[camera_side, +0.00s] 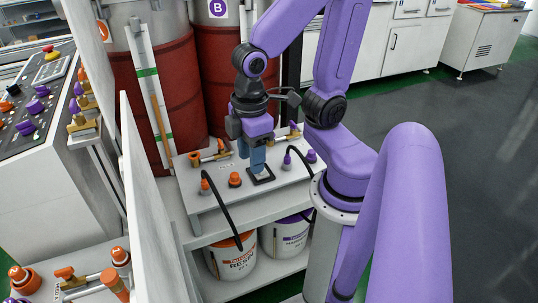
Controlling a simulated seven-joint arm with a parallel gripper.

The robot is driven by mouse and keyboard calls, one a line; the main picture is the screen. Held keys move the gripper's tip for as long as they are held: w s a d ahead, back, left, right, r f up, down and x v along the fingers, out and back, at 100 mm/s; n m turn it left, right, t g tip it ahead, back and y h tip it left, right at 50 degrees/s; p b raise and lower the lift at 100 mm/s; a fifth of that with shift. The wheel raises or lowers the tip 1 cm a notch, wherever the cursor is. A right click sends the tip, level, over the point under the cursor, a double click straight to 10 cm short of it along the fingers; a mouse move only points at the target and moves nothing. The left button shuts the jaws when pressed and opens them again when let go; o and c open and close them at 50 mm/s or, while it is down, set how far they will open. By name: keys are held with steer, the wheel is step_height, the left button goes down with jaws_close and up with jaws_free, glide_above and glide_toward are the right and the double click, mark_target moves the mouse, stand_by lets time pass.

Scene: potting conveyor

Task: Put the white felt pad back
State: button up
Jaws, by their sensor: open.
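My gripper (257,164) points down over the white bench (215,197), its blue-grey fingers low at a small black square frame (262,179) on the bench top. The jaws are open, though the gap between them is hard to see from this side. I cannot make out the white felt pad for certain. The fingers hide part of the black frame, and pale pad and pale bench are hard to tell apart here.
An orange knob (235,180) and black hoses stand close to the gripper. Red drums (160,90) rise behind the bench. White buckets (232,262) sit on the shelf below. A white panel (150,190) and a control console (35,115) are at left. Open floor lies right.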

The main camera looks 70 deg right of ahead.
steer(key=s, duration=0.1)
steer(key=s+n, duration=0.1)
steer(key=s, duration=0.1)
steer(key=s+r+n, duration=0.1)
steer(key=shift+s+a+r, duration=0.1)
steer(key=shift+s+a, duration=0.1)
steer(key=shift+a, duration=0.15)
